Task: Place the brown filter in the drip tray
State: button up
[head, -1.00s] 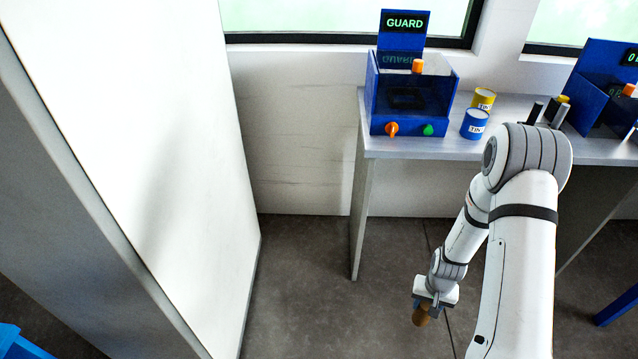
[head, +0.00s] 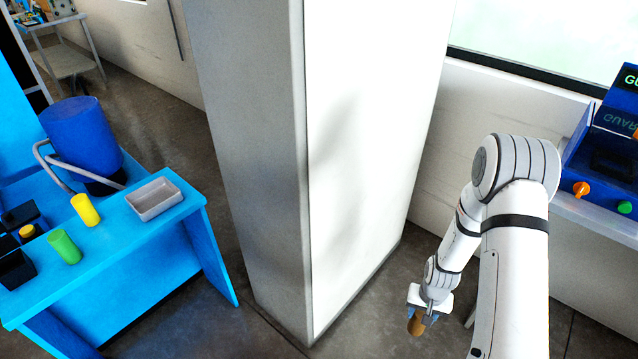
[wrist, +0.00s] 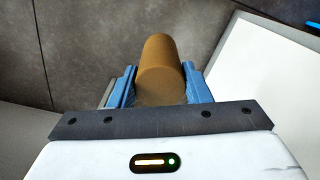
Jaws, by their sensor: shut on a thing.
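The brown filter (wrist: 161,72) is a cylinder held between the blue fingers of my gripper (wrist: 160,88) in the wrist view. In the head view the brown filter (head: 416,325) hangs below my gripper (head: 424,312), low over the floor and right of the white pillar. My gripper is shut on it. A grey, open rectangular tray (head: 154,198), which looks like the drip tray, sits on the blue bench at the left. It appears empty. My gripper is far to its right, with the pillar between them.
The blue bench (head: 120,245) also holds a yellow cylinder (head: 85,209), a green cylinder (head: 64,246), a blue drum (head: 78,135) and black boxes (head: 16,268). The tall white pillar (head: 365,150) is a large obstacle. A blue guard box (head: 606,155) stands at the right.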

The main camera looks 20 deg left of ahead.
aim_at(157, 201)
jog(key=u, duration=0.5)
jog(key=i, duration=0.3)
jog(key=u, duration=1.8)
